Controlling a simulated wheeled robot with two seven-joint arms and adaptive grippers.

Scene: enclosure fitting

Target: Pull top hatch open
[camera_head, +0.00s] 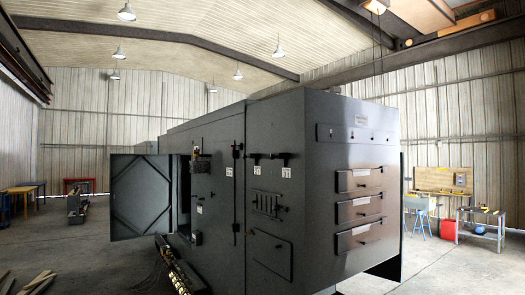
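A large dark grey enclosure (225,130) fills the middle of the camera_head view. Its right-hand face carries three hatches stacked one above another, each lying flat to the face. The top hatch (360,180) of the stack looks shut and has a small dark handle near its middle. The middle hatch (359,207) and the bottom hatch (359,235) look alike and also shut. Above them is a wide flat panel (355,134) with small dark fittings. I cannot make out either of my grippers in this view.
A side door (141,196) stands open at the enclosure's left. A long yellow-and-black part (178,272) juts out low at the front left. A workbench (482,228), a red bin (447,229) and a blue stand (419,206) stand at right. Planks (35,283) lie lower left.

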